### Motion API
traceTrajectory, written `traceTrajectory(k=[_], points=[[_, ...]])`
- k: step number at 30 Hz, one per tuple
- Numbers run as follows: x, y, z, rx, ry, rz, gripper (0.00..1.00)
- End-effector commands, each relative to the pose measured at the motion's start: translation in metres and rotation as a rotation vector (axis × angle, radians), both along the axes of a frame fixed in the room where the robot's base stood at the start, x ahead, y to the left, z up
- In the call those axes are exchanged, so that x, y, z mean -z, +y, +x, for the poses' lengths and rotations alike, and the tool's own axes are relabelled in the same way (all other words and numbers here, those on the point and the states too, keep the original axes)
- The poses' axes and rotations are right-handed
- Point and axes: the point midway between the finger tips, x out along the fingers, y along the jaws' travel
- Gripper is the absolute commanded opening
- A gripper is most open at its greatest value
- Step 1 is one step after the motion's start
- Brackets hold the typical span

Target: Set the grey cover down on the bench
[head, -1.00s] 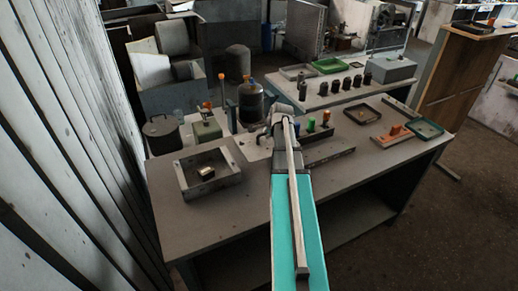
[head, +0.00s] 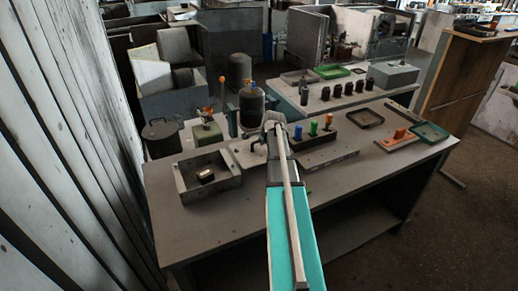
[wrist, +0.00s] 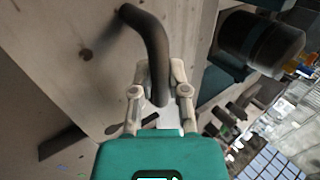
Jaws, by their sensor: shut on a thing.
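The grey cover (wrist: 65,25) is a flat plate with a dark bent handle (wrist: 153,40), filling much of the left of the wrist view. My gripper (wrist: 155,72) is shut on this handle, which passes between the two fingers. In the head view my gripper (head: 272,122) is over the back middle of the bench (head: 225,220). Part of the cover (head: 243,153) shows left of my gripper there, and my arm hides the rest. I cannot tell whether the cover touches the bench.
A grey tray (head: 183,187) with a small block stands left on the bench. A dark rack with coloured knobs (head: 313,129) is close on the right. A dark cylinder (head: 251,104) stands behind. The bench front is clear.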

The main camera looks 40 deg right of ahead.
Motion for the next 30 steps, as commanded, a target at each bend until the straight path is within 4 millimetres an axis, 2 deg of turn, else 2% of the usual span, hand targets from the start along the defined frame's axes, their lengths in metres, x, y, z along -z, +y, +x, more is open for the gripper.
traceTrajectory(k=[8,18,30], points=[[0.015,0.000,0.010,-0.001,0.000,-0.001,0.00],[0.039,0.000,0.008,0.000,0.000,0.000,0.00],[0.040,0.000,0.008,0.001,0.000,0.001,0.00]])
